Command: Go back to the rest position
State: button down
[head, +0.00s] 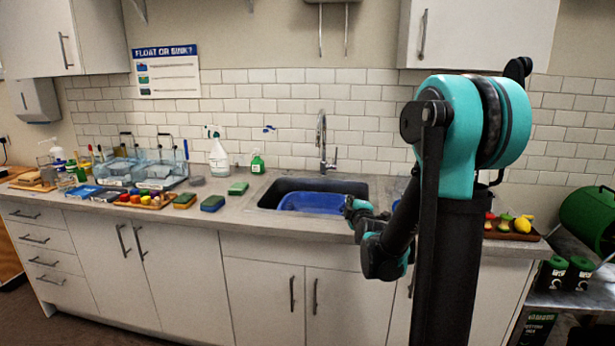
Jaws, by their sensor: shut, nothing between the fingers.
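My arm rises in front of the counter on the right of the head view. Its teal and black upper joint is high up, and a black link slopes down from it to the lower left. The visible far end of the arm lies in front of the sink's right side. No fingers of my gripper can be made out there. No object shows in the arm's grasp.
The sink (263,197) holds a blue tub (311,203), with a tap (321,145) behind. Left on the counter are clear bins (160,170), a spray bottle (218,158), a green bottle (257,162) and sponges (212,203). A fruit tray (527,236) stands right.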

jog(key=s+d+f+m+g, duration=0.1)
jog(key=s+f+m+g, duration=0.3)
jog(key=s, duration=0.7)
jog(key=s+d+f+m+g+h, duration=0.1)
jog(key=s+f+m+g, duration=0.3)
jog(key=s, duration=0.8)
jog(key=s+d+f+m+g, duration=0.2)
jog(key=s+f+m+g, duration=0.2)
jog(key=s+f+m, duration=0.4)
jog(key=s+f, duration=0.2)
jog(key=s, duration=0.1)
jog(key=shift+s+d+f+g, duration=0.25)
jog(key=shift+s+f+g, duration=0.05)
jog(key=shift+s+g, duration=0.1)
